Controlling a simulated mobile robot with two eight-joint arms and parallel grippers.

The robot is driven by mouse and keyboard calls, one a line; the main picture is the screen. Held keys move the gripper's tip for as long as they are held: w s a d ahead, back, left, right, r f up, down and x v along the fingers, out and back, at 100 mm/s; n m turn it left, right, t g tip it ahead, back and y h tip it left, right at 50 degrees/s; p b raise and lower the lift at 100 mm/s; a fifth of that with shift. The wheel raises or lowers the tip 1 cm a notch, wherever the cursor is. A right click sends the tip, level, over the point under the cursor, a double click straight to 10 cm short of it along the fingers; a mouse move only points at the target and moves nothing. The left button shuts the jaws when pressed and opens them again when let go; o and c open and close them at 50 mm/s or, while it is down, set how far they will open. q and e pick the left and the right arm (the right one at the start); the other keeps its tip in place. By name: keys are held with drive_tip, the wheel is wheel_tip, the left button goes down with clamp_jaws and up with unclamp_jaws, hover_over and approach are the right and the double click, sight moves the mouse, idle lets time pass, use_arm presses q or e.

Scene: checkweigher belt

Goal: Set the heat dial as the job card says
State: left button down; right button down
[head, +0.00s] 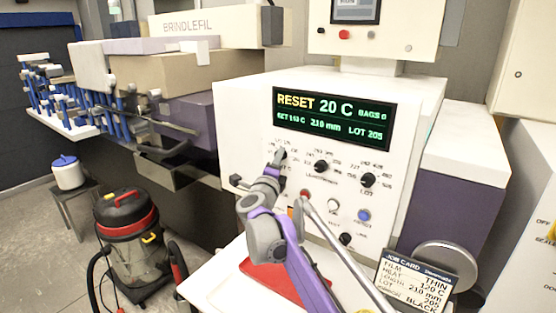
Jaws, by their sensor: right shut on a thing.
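The heat dial (282,153) is the leftmost knob in the upper row on the white control panel (240,110); my gripper mostly hides it. My right gripper (277,160) is shut on this dial, with my purple and grey arm reaching up from below. The green display (333,119) reads RESET, 20 C, BAGS 0, 210 mm and LOT 205, with a small set value of about 110 C, its last digit unclear. The job card (418,280) at the lower right reads THIN, HEAT 120 C, 210 mm, LOT 205, BLACK. My left gripper is out of view.
Two more black knobs (321,166) (368,180) sit right of the dial, with a blue button (364,215) and a lower knob (346,239) beneath. A red item (262,275) lies below my arm. A vacuum cleaner (128,235) stands on the floor at left.

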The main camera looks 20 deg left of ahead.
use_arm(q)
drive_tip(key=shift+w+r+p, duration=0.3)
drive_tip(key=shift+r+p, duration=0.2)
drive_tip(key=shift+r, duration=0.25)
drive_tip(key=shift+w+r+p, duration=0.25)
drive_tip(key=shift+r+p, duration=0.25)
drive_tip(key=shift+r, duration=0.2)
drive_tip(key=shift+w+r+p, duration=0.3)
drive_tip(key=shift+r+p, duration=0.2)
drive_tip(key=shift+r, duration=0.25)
use_arm(e)
drive_tip(key=shift+a+r+n+g+h, duration=0.1)
drive_tip(key=shift+r+n+g+h, duration=0.15)
drive_tip(key=shift+n+g, duration=1)
drive_tip(key=shift+r+n+g+h, duration=0.2)
drive_tip(key=shift+n+h, duration=0.1)
drive_tip(key=shift+n, duration=2)
drive_tip(key=shift+a+r+n+g+h, duration=0.2)
drive_tip(key=shift+n+g, duration=0.55)
drive_tip(key=shift+n, duration=1)
drive_tip(key=shift+d+f, duration=0.1)
drive_tip(key=shift+d, duration=0.05)
drive_tip(key=shift+c, duration=2.2)
unclamp_jaws()
